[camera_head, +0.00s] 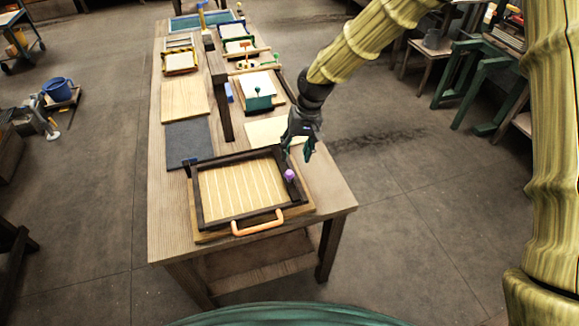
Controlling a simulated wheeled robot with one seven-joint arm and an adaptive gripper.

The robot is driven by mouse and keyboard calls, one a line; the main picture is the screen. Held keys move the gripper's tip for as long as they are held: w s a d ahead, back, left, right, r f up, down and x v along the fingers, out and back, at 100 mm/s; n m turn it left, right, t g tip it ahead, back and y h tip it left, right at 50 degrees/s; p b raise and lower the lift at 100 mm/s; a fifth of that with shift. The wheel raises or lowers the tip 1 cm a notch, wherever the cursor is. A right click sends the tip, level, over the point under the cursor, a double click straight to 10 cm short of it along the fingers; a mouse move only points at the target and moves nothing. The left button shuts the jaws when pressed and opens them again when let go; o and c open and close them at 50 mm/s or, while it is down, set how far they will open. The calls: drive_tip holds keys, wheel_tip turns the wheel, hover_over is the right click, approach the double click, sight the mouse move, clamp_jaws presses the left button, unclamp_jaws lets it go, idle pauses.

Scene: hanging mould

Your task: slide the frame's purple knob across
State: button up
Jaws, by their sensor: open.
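The frame (207,208) is dark-edged with a pale ribbed panel inside, and lies near the front end of the long wooden table. An orange handle (257,223) sits on its front edge. The small purple knob (290,174) stands on the frame's right side, toward the back. My gripper (297,154) hangs just behind and above the knob, pointing down, with green-tipped fingers. It looks empty and apart from the knob, though the gap is hard to judge.
Behind the frame lie a dark slate sheet (188,142), a wooden board (185,99) and a pale sheet (272,131). A green block (259,103) sits further back.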

sight(290, 171)
drive_tip(key=shift+s+a+f+p, duration=0.1)
drive_tip(key=shift+a+f+p, duration=0.3)
drive_tip(key=shift+f, duration=1.1)
drive_tip(key=shift+w+a+f+p, duration=0.15)
drive_tip(key=shift+f+p, duration=0.45)
drive_tip(key=shift+f, duration=0.85)
drive_tip(key=shift+s+a+f+p, duration=0.2)
drive_tip(key=shift+f+p, duration=0.3)
drive_tip(key=shift+f, duration=1)
drive_tip(key=shift+a, duration=0.1)
clamp_jaws()
